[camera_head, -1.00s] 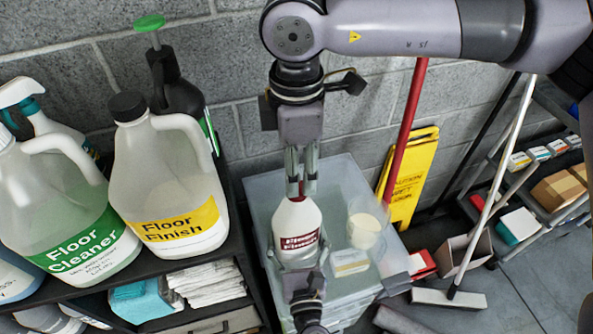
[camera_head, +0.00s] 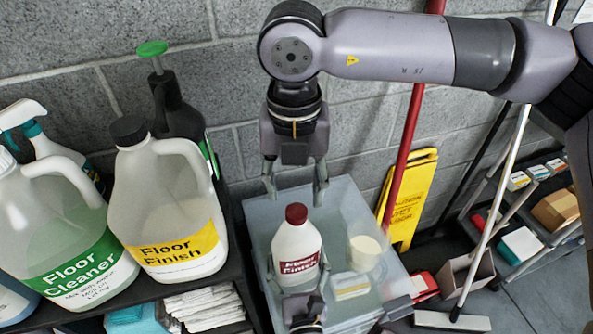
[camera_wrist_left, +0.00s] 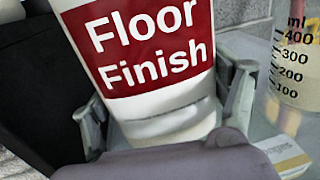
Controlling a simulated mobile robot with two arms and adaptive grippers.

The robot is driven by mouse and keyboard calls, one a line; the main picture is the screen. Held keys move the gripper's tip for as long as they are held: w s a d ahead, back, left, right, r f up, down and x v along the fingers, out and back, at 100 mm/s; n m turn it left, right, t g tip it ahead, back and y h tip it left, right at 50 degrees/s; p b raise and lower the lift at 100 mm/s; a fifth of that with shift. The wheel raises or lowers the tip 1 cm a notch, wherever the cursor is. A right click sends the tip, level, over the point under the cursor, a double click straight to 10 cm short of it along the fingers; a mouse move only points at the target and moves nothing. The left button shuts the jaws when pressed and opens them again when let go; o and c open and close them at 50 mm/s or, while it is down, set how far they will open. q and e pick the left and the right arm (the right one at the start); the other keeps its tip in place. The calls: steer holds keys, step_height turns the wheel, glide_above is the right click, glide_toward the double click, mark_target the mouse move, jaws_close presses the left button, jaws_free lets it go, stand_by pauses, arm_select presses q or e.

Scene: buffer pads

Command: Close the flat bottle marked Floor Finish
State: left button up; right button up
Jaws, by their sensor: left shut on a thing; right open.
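The flat white bottle (camera_head: 297,244) with a dark red Floor Finish label stands upright on the clear plastic bin lid. Its red cap (camera_head: 296,213) sits on the neck; I cannot tell how tight it is. My left gripper (camera_head: 303,300) is shut around the lower part of the bottle. The left wrist view shows its fingers on both sides of the bottle (camera_wrist_left: 150,60) below the label. My right gripper (camera_head: 295,193) is open and empty, pointing down above and behind the cap, its fingers spread to either side and apart from it.
A beaker (camera_head: 363,252) and a small pale box (camera_head: 350,286) stand right of the bottle on the bin lid (camera_head: 345,205). Large jugs, including a yellow-labelled Floor Finish jug (camera_head: 165,210), fill the shelf at left. A yellow sign (camera_head: 408,200) leans behind.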

steer(key=n, duration=0.7)
steer(key=shift+r, duration=0.2)
steer(key=n, duration=0.4)
steer(key=shift+r, duration=0.1)
steer(key=n, duration=0.4)
steer(key=shift+r+n, duration=0.15)
steer(key=shift+n, duration=0.25)
steer(key=n, duration=0.4)
steer(key=shift+r, duration=0.1)
steer(key=n, duration=0.4)
steer(key=shift+r+n, duration=0.15)
steer(key=shift+n, duration=0.15)
steer(key=n, duration=0.4)
steer(key=shift+r+n, duration=0.15)
steer(key=shift+n, duration=0.15)
steer(key=n, duration=0.4)
steer(key=shift+d+r, duration=0.1)
steer(key=n, duration=0.6)
steer(key=shift+r, duration=0.2)
steer(key=shift+f, duration=0.1)
